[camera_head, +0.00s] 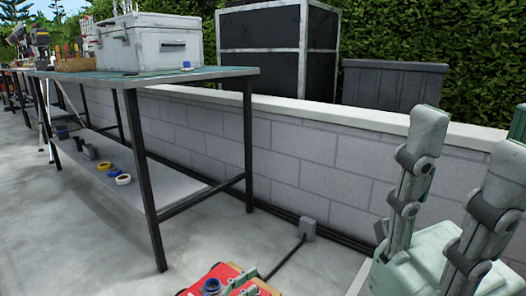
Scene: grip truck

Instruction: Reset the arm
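Pale grey-green jointed links stand upright at the right. They rise from a pale green base at the lower right, and I cannot tell whether they are mine. No fingertips of my left or right gripper show, so their state and anything they hold are hidden.
A long workbench (200,75) stands at the left, with a white case (150,45) on top and tape rolls (122,179) on its lower shelf (185,184). A low block wall (290,150) runs behind. A red-topped item (248,282) is cut off at the bottom. Concrete floor (75,235) is open at left.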

